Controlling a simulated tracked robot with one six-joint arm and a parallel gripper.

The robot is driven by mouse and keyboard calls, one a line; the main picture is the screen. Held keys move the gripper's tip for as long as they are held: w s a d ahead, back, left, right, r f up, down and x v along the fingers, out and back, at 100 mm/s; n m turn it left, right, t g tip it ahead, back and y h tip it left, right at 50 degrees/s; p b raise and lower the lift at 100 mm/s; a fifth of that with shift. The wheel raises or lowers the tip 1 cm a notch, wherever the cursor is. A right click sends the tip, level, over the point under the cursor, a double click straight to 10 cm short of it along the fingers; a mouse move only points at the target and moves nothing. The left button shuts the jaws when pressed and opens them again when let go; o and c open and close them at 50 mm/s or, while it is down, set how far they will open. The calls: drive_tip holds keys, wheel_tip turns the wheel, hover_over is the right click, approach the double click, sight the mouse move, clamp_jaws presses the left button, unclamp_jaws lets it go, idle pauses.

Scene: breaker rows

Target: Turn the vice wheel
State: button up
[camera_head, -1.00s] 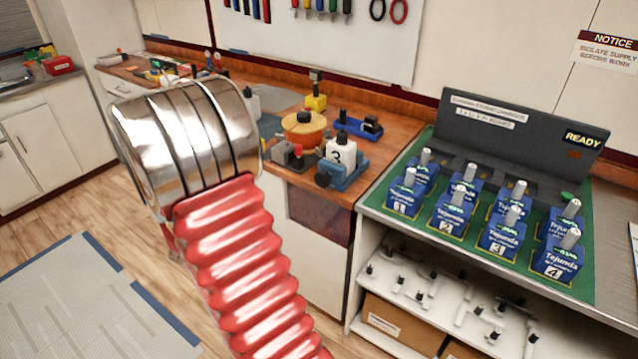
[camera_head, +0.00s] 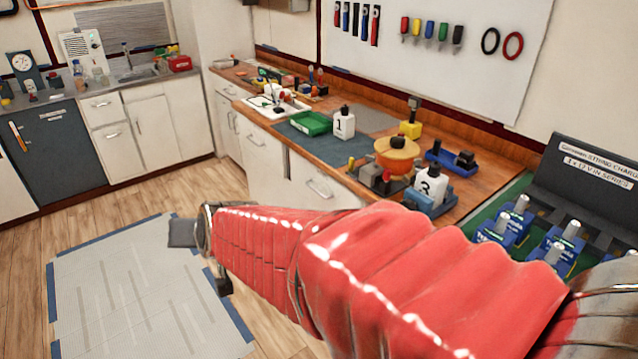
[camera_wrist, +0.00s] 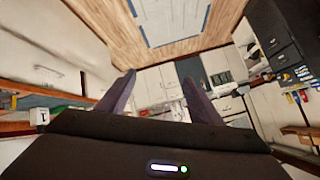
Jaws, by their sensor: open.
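A blue vice (camera_head: 444,197) stands at the near edge of the wooden bench in the head view, with a white bottle marked 3 (camera_head: 431,184) in or just in front of it. A dark round part at its near left side may be its wheel; my red-sleeved arm passes close below and partly covers this area. My gripper (camera_head: 203,258) is far to the left of the vice, over the floor, its dark fingers spread. In the wrist view my gripper (camera_wrist: 159,78) is open, with nothing between its fingers. The vice cannot be made out there.
A grey block with a red part (camera_head: 378,178) and an orange round pot (camera_head: 397,154) sit close to the vice. Bottle 1 (camera_head: 344,123) and a green tray (camera_head: 310,123) stand further left. Blue breakers (camera_head: 505,225) are at the right. The floor mat (camera_head: 135,290) is clear.

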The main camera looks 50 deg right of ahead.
drive_tip(key=s+a+n+g, duration=0.2)
drive_tip(key=s+a+n, duration=0.1)
drive_tip(key=s, duration=0.6)
drive_tip(key=s+a+n+g, duration=0.2)
drive_tip(key=s+a+n, duration=0.1)
drive_tip(key=s, duration=0.6)
drive_tip(key=shift+s+a+r+g+y, duration=0.2)
drive_tip(key=shift+s+g+y, duration=0.1)
drive_tip(key=shift+s+y, duration=0.1)
